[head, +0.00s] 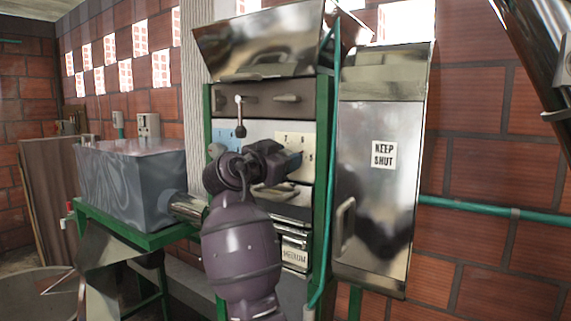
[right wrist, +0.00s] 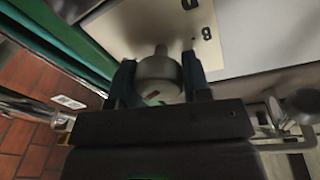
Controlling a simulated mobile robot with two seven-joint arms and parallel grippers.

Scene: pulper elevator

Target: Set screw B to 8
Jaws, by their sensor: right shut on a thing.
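My right gripper (head: 288,160) reaches the front of the pulper machine, over a cream number plate (head: 299,139) on its right side. In the right wrist view, the two fingers of this gripper (right wrist: 159,82) are shut on a round grey knob (right wrist: 158,68) with a small red mark. The cream plate (right wrist: 135,22) lies behind the knob and bears a dark digit that looks like an 8. In the head view my gripper hides the knob and part of the plate's numbers. No letter naming the screw is readable. My left gripper is not in view.
A metal door marked KEEP SHUT (head: 384,215) and a green pipe (head: 328,200) stand to the right. A grey tank (head: 130,185) stands left.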

